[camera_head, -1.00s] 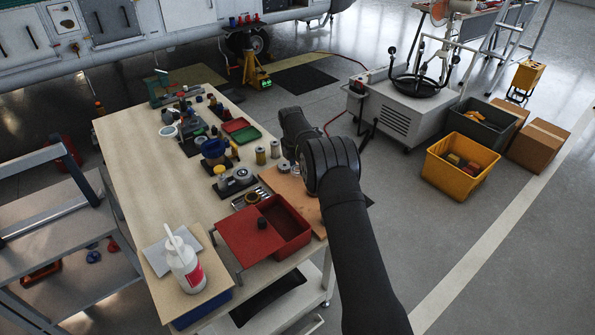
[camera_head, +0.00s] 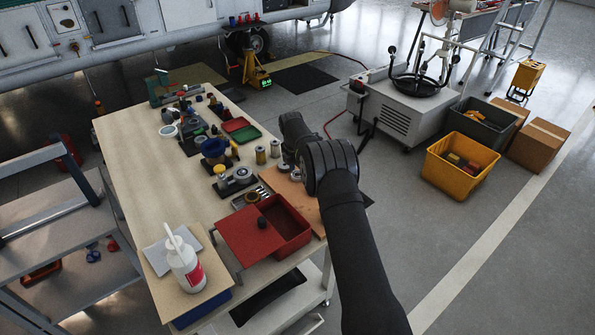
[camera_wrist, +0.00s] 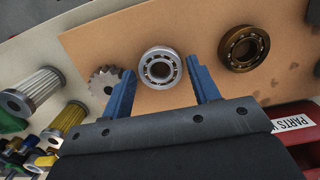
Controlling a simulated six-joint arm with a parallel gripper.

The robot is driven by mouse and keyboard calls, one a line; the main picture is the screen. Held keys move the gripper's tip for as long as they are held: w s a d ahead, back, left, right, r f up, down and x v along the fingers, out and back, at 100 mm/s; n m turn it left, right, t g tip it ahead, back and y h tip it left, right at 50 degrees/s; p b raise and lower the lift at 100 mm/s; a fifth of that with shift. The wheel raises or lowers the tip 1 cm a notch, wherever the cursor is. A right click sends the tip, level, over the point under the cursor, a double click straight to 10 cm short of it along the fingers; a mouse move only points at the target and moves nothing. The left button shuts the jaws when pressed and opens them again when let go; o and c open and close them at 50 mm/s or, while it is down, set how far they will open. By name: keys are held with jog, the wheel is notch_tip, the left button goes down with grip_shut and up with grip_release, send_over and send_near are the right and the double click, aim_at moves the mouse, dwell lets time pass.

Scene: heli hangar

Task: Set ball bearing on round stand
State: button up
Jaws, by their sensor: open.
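A silver ball bearing (camera_wrist: 160,67) lies flat on a brown board (camera_wrist: 200,30) in the wrist view. Its balls show around a dark centre hole. My gripper (camera_wrist: 163,86) is open, with one blue finger on each side of the bearing and nothing gripped. I cannot tell how high the fingers are above the board. In the head view my gripper is over the far end of the board (camera_head: 300,204), mostly hidden by my own arm, as is the bearing. I cannot clearly pick out the round stand among the bench items in the head view.
A toothed gear (camera_wrist: 104,81) lies close by the left finger; a bronze ring (camera_wrist: 243,47) lies to the right. Pleated filters (camera_wrist: 32,90) stand at left. An open red parts box (camera_head: 292,228) is near the bench's front. The bench's left side (camera_head: 150,175) is mostly clear.

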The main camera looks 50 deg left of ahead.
aim_at(294, 175)
notch_tip(294, 175, up, 12)
jog(key=s, duration=0.1)
jog(key=shift+s+f, duration=0.2)
jog(key=f, duration=0.4)
jog(key=w+f, duration=0.1)
jog(key=f, duration=0.7)
jog(key=shift+w+f, duration=0.2)
jog(key=shift+f, duration=0.1)
notch_tip(294, 175, up, 3)
jog(key=shift+r, duration=0.7)
